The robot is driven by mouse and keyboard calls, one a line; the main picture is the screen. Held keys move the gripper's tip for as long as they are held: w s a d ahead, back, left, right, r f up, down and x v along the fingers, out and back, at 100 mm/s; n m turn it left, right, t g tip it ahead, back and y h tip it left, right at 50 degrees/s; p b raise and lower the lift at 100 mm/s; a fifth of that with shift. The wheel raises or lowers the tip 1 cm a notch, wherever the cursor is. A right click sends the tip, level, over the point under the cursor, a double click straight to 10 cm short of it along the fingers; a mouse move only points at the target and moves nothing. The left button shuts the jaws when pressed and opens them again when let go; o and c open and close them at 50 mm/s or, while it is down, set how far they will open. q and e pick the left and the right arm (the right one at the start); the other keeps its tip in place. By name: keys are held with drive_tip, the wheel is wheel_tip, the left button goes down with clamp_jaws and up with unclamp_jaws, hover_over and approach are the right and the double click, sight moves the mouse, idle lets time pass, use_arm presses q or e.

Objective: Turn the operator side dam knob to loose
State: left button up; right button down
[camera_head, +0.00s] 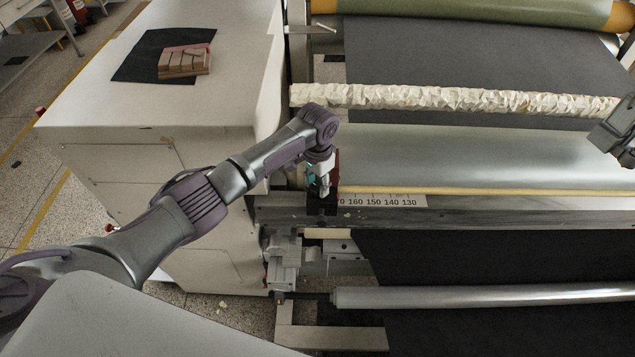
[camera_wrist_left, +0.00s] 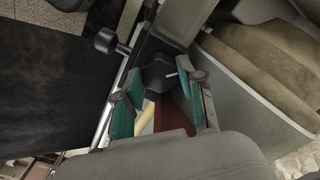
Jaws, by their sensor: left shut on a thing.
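My left gripper (camera_head: 322,182) is at the left end of the roller, by the ruler strip, pointing down. In the left wrist view its teal-padded fingers (camera_wrist_left: 160,100) are on either side of a black knob (camera_wrist_left: 158,74), and they are shut on it. A dark red plate (camera_wrist_left: 175,118), seemingly part of the side dam, shows between the fingers; its red edge (camera_head: 337,166) shows beside the gripper in the head view. The knob is hidden by the gripper in the head view. Its turn position cannot be read.
A second black knob (camera_wrist_left: 105,40) sticks out near the gripper. A long silver roller (camera_head: 480,150) and the ruler strip (camera_head: 385,200) run to the right. A white cabinet (camera_head: 190,110) stands left, with a wooden block (camera_head: 184,62) on a black sheet (camera_head: 140,58).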

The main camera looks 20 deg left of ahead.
sight(318, 187)
use_arm(q)
drive_tip(key=shift+s+f, duration=0.1)
drive_tip(key=shift+f, duration=0.05)
drive_tip(key=o, duration=0.8)
drive_tip(key=shift+o, duration=0.3)
wheel_tip(318, 187, up, 12)
idle(0.4)
